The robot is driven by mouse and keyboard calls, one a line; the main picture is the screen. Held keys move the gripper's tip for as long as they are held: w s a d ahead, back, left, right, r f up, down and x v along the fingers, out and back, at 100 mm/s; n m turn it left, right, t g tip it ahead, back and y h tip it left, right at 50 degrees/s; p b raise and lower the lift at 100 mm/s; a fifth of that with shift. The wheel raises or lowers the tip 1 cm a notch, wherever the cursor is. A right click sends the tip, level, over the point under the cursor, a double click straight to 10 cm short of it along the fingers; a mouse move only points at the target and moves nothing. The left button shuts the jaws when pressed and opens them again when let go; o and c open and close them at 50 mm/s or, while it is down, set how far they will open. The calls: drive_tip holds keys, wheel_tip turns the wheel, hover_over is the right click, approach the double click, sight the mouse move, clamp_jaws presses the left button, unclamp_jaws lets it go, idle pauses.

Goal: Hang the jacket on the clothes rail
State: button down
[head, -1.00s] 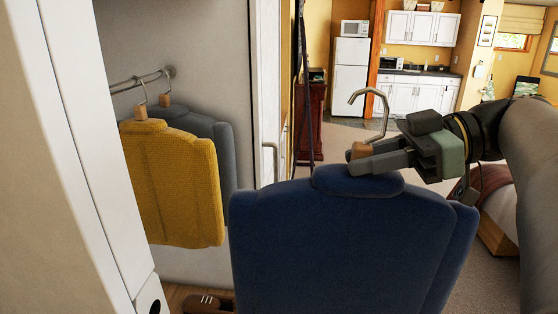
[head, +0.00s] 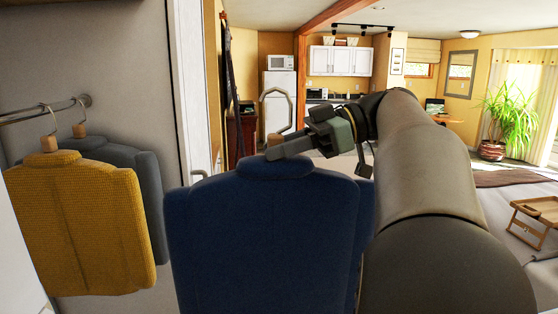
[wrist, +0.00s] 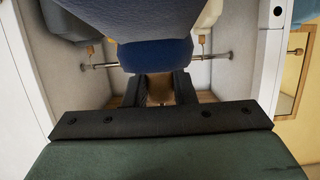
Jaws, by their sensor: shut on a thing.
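The jacket (head: 262,235) is dark blue and hangs upright from a hanger with a metal hook (head: 278,108). My gripper (head: 288,147) is shut on the block at the hanger's neck, just above the collar. The clothes rail (head: 38,112) is a metal bar at the left in the head view, inside an alcove. The blue jacket is apart from it, to its right. In the wrist view the fingers (wrist: 157,90) grip the block, the blue jacket (wrist: 155,55) lies beyond them, and the rail (wrist: 98,66) shows on both sides of it.
A yellow jacket (head: 80,220) and a grey jacket (head: 145,175) hang on the rail. A white frame edge (head: 188,80) bounds the alcove, close to the blue jacket's left side. A low wooden tray table (head: 535,213) stands on the bed at the right.

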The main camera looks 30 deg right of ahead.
drive_tip(key=shift+w+d+b, duration=0.3)
drive_tip(key=shift+w, duration=0.45)
drive_tip(key=shift+w+d+r+p, duration=0.2)
drive_tip(key=shift+w+d+p, duration=0.05)
drive_tip(key=shift+w+p, duration=0.4)
drive_tip(key=w+a, duration=0.7)
drive_tip(key=a, duration=0.6)
drive_tip(key=w+a, duration=0.7)
drive_tip(key=a, duration=0.6)
drive_tip(key=shift+w+a, duration=0.3)
idle(0.5)
drive_tip(key=shift+f, duration=0.15)
